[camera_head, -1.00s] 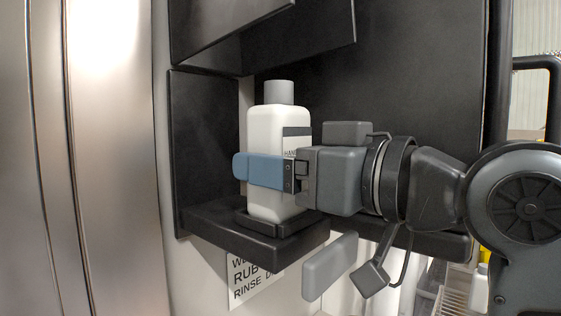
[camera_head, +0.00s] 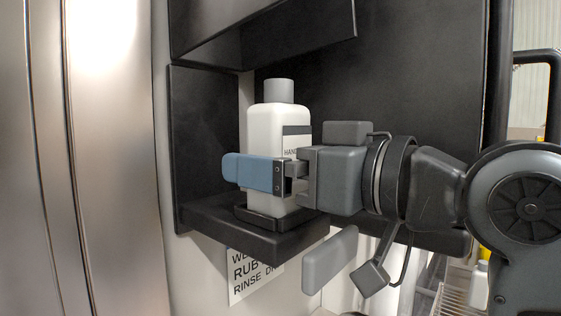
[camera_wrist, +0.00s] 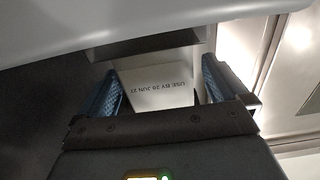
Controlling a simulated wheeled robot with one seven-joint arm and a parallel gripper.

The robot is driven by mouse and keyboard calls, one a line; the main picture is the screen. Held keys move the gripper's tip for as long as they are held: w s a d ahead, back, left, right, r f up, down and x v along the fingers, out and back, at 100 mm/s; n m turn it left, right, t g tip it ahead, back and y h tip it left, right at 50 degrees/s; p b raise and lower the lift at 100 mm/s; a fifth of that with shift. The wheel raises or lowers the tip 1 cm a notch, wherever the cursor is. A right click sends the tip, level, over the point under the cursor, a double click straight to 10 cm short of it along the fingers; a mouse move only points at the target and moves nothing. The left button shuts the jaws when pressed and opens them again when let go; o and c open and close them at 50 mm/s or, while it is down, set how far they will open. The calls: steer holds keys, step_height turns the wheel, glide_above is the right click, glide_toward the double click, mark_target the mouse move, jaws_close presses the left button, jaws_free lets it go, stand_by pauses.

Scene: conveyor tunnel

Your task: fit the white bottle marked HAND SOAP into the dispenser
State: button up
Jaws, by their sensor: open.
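My gripper (camera_head: 255,173) reaches in from the right at the bottle's lower half. Its blue near finger lies in front of the bottle; the far finger is hidden in the head view. In the wrist view, the two blue-padded fingers (camera_wrist: 164,92) stand apart on either side of the bottle's white face (camera_wrist: 160,88), printed "USE BY 25 JUN 27", with gaps showing.
The dispenser's black upper part (camera_head: 262,35) overhangs above the cap. A sign (camera_head: 255,277) with washing words is below the shelf. A metal panel (camera_head: 110,160) stands at the left. Another white bottle (camera_head: 481,276) shows on a rack at the lower right.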

steer(key=v, duration=0.7)
steer(key=shift+s+d+b, duration=0.25)
steer(key=shift+d+b, duration=0.1)
stand_by(1.3)
